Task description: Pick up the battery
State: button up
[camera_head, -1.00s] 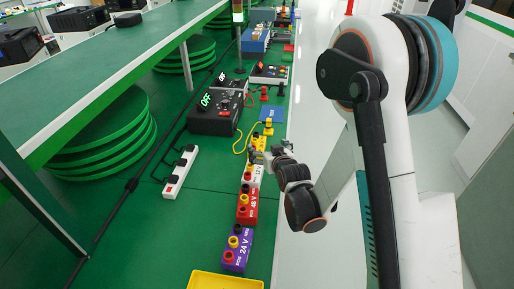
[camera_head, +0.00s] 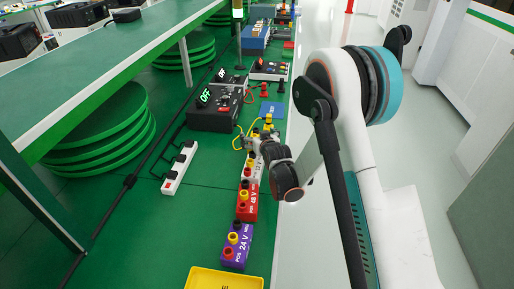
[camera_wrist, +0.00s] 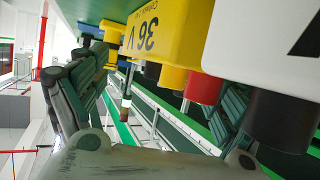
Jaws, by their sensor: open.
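Battery blocks stand in a row along the green bench edge: a purple 24 V block (camera_head: 236,246), a red 48 V block (camera_head: 247,204) and a white block (camera_head: 257,170), each with round terminals on top. A yellow 36 V block (camera_wrist: 172,28) shows large in the wrist view, beside the white block (camera_wrist: 262,45). Red and black terminals (camera_wrist: 205,90) point down there because the view is turned over.
A yellow tray (camera_head: 224,277) lies at the near end of the row. A white power strip (camera_head: 180,166) and a dark power unit (camera_head: 213,112) stand to the left.

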jog(key=shift+w, duration=0.2)
jog(key=c, duration=1.9)
jog(key=shift+r, duration=0.15)
